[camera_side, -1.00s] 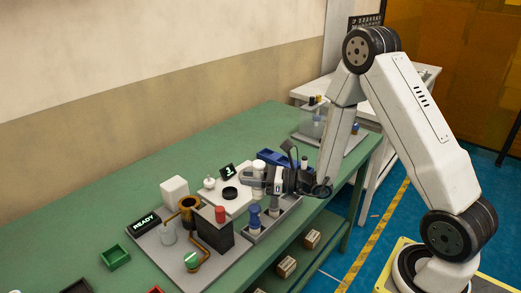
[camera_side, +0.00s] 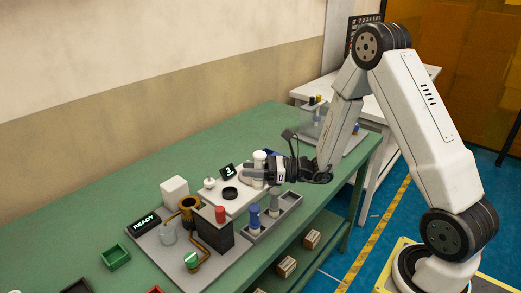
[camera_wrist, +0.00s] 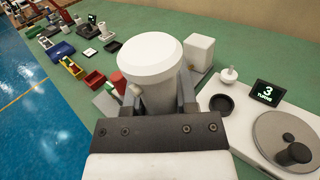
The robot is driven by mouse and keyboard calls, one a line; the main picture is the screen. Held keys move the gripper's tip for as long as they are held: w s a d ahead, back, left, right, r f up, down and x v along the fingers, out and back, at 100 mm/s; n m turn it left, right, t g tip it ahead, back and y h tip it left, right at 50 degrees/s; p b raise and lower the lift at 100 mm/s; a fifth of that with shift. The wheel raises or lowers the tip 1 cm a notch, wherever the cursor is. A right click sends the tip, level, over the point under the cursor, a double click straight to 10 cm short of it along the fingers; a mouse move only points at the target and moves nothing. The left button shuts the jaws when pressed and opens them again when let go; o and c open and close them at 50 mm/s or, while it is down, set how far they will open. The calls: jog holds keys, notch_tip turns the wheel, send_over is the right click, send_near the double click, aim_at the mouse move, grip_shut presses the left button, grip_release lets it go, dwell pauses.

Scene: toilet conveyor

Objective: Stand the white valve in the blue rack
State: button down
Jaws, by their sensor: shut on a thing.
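My gripper (camera_side: 262,172) is shut on the white valve (camera_side: 259,157), a thick white cylinder with a wider cap. In the wrist view the valve (camera_wrist: 150,75) stands roughly upright between the fingers, cap on top. In the side view it is above the table beside the white test plate; its lower end is partly hidden by the fingers.
The white plate (camera_side: 240,200) has a black ring (camera_side: 230,193) and a display (camera_side: 227,170) reading 3. A dark block with a red cap (camera_side: 220,214) stands left.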

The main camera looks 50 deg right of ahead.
jog(key=shift+d+r+n+g+y, duration=0.7)
jog(key=shift+n+g, duration=0.1)
jog(key=shift+g, duration=0.1)
jog(key=shift+f, duration=0.1)
jog(key=w+f, duration=0.8)
jog(key=w, duration=0.4)
jog(key=shift+w+d+f, duration=0.25)
jog(key=shift+w, duration=0.15)
jog(key=shift+f, duration=0.1)
jog(key=shift+w+f, duration=0.55)
jog(key=shift+f, duration=1.3)
